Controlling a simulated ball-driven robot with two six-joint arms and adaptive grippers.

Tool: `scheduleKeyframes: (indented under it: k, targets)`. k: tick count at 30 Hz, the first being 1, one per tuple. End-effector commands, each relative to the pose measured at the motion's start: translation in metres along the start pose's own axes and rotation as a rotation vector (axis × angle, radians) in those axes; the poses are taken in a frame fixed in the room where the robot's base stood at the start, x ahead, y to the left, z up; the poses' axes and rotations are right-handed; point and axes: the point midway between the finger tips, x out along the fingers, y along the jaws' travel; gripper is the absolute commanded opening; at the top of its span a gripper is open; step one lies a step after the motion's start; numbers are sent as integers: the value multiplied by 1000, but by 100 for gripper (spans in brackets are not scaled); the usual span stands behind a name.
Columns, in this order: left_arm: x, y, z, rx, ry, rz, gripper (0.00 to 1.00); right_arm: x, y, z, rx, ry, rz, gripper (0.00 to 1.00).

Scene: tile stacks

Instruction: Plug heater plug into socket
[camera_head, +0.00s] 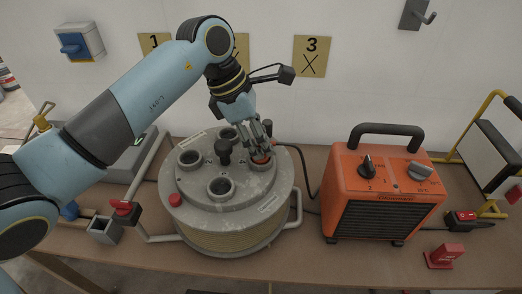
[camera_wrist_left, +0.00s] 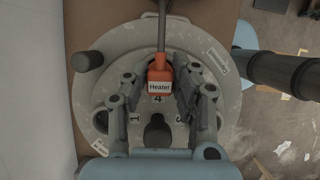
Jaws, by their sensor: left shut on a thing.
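The heater plug (camera_wrist_left: 159,79) is orange, with a white "Heater" label, and its cable runs up out of the wrist view. My left gripper (camera_wrist_left: 155,90) is shut on it, a finger on each side. In the head view the left gripper (camera_head: 262,142) points down at the right side of the grey round socket drum (camera_head: 262,200), with the orange plug (camera_head: 261,157) at its fingertips. The plug is at the socket position marked 4; the fingers hide how deep it sits. Other round sockets (camera_head: 220,187) on the drum look empty. My right gripper is not in view.
The orange heater (camera_head: 385,190) with a black handle stands right of the drum, its black cable between them. A red-topped switch (camera_head: 125,208) is at the left, and a red block (camera_head: 444,256) at the front right. A black knob (camera_head: 223,150) rises from the drum.

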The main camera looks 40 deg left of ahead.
Motion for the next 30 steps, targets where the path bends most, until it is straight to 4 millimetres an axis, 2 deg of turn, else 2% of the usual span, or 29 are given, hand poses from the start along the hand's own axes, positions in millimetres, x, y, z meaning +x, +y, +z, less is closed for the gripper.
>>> scheduleKeyframes:
  k: [8,30]
  targets:
    - [-4,0,2,0,0,1,0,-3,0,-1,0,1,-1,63]
    - [-47,0,19,0,0,1,0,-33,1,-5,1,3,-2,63]
